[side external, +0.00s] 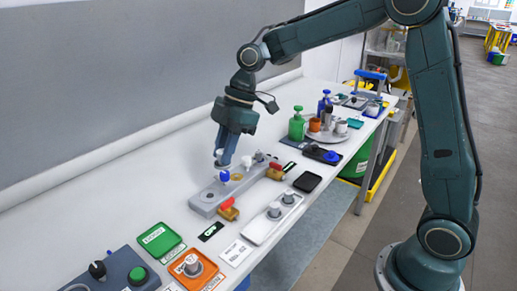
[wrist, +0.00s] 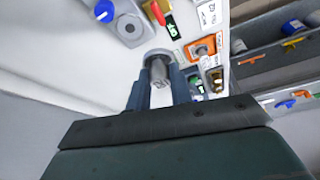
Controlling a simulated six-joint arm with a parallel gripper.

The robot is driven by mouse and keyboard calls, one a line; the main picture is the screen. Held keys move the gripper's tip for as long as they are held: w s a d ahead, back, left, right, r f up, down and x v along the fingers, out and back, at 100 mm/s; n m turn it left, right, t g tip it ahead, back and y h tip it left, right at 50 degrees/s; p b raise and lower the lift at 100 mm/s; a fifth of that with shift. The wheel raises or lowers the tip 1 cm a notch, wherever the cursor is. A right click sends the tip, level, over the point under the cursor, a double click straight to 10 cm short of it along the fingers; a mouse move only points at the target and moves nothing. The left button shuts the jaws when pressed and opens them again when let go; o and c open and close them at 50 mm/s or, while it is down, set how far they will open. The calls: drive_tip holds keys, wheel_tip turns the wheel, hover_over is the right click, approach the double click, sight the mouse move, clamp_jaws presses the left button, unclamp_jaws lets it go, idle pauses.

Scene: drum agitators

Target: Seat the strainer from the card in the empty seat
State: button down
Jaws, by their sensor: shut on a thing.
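My gripper (side external: 221,160) is shut on a grey cylindrical strainer (wrist: 158,68), which shows between the two fingers in the wrist view; its far end is hard to make out. In the side view my gripper is just above and behind the grey block (side external: 206,197). The block carries a blue knob (side external: 224,176), a tan ring-like opening (side external: 237,177) and red-handled valves (side external: 228,208) at its front side. I cannot tell whether the strainer touches the block. A white printed card (side external: 235,252) lies in front of the block.
A white tray (side external: 262,230) holds two grey strainers. An orange tray (side external: 208,275) holds another grey part. A green tray (side external: 160,238), a control box (side external: 118,272) and a black pad (side external: 307,182) lie nearby. Bottles (side external: 297,126) stand at the far end. The bench behind the block is clear.

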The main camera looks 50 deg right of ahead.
drive_tip(key=w+f, duration=0.5)
drive_tip(key=shift+w+a, duration=0.2)
drive_tip(key=shift+w, duration=0.1)
drive_tip(key=shift+f, duration=0.15)
drive_tip(key=shift+f, duration=2.8)
drive_tip(key=shift+f, duration=0.45)
idle(0.5)
drive_tip(key=c, duration=1.2)
unclamp_jaws()
drive_tip(key=shift+o, duration=0.2)
drive_tip(key=o, duration=0.3)
